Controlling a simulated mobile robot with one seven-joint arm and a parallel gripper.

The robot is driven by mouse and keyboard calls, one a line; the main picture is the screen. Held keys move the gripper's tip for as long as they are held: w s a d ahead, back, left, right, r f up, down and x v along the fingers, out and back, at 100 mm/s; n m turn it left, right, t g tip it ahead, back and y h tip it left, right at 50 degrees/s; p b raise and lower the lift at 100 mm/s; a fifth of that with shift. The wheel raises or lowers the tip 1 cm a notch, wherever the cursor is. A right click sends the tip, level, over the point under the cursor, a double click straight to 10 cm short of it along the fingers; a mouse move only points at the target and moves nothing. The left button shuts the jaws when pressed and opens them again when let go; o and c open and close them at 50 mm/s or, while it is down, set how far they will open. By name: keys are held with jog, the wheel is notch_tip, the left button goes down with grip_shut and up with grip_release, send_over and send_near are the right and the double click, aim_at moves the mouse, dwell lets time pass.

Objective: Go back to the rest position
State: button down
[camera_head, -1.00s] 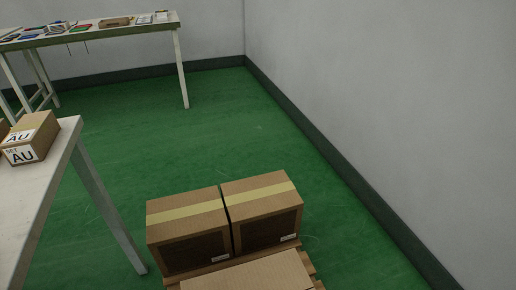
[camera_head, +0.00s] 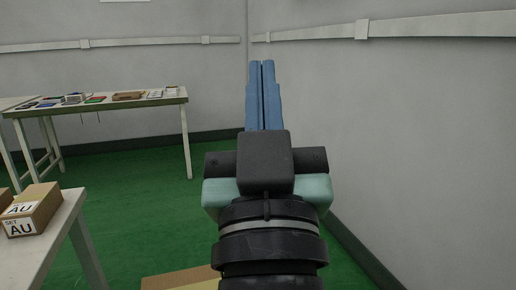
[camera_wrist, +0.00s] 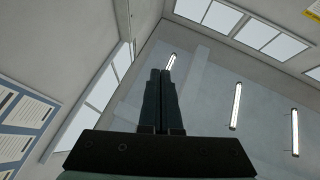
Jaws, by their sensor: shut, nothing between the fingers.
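My gripper (camera_head: 262,66) points upward in the middle of the head view, with its two blue fingers shut together and nothing between them. In the wrist view the fingers (camera_wrist: 161,78) also stand side by side, closed, against the ceiling and windows. My gripper is apart from every table and box. It hides part of the room corner and some floor behind it.
A near table (camera_head: 52,242) at the left carries a box marked AU (camera_head: 32,210). A far table (camera_head: 150,102) against the back wall holds small items. A cardboard box (camera_head: 178,280) shows at the bottom edge. Green floor (camera_head: 140,190) lies open between; a wall (camera_head: 420,150) stands right.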

jog(key=s+r+m+t+p, duration=0.15)
jog(key=s+r+p, duration=0.35)
jog(key=r, duration=0.5)
notch_tip(320, 180, up, 33)
jog(key=p, duration=3.2)
jog(key=shift+s+a+r+t, duration=0.2)
jog(key=shift+s+a+t, duration=0.05)
jog(key=shift+s+t, duration=0.2)
